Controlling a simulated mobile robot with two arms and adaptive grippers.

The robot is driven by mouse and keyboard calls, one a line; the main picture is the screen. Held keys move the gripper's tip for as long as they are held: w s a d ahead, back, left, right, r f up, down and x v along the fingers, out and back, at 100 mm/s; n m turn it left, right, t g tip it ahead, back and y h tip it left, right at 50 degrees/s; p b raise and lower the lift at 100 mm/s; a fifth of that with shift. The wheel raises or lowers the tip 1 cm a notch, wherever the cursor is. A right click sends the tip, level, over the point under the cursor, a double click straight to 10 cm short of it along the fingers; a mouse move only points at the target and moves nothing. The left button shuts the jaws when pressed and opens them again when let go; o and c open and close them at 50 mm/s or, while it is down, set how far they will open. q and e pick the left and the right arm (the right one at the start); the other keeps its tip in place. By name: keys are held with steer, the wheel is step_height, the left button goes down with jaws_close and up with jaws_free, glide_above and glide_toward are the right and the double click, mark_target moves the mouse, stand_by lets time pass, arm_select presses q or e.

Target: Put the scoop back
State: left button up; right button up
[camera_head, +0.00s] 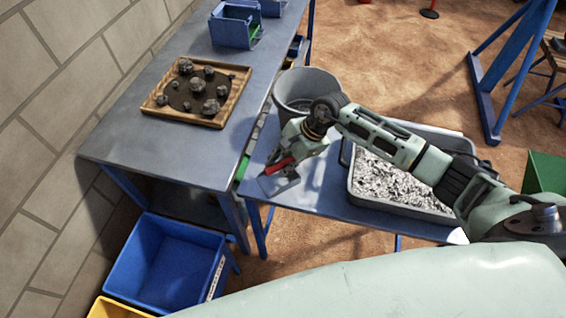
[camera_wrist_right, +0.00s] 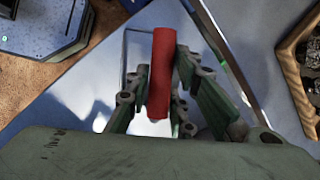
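The scoop has a red handle (camera_head: 280,165) and a flat shiny metal pan (camera_head: 279,186). It is at the left end of the small blue-grey table (camera_head: 318,190). My right gripper (camera_head: 287,163) is at the handle. In the right wrist view the red handle (camera_wrist_right: 161,85) lies between the fingers of my right gripper (camera_wrist_right: 160,78), which close in on both its sides. The pan (camera_wrist_right: 138,48) shows behind the handle. I cannot tell whether the pan touches the table. My left gripper is not in view.
A grey tray of crushed stone (camera_head: 352,184) and a grey bucket (camera_head: 290,88) stand on the small table. A wooden tray with rocks (camera_head: 149,108) sits on the larger table (camera_head: 120,145) to the left. A blue bin (camera_head: 163,268) is on the floor.

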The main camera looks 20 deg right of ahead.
steer(key=shift+o, duration=1.4)
steer(key=shift+r, duration=0.25)
steer(key=shift+d+r, duration=0.2)
steer(key=shift+d, duration=0.05)
steer(key=b+v, duration=0.2)
steer(key=v, duration=0.9)
steer(key=shift+r+b, duration=0.2)
steer(key=shift+b, duration=0.2)
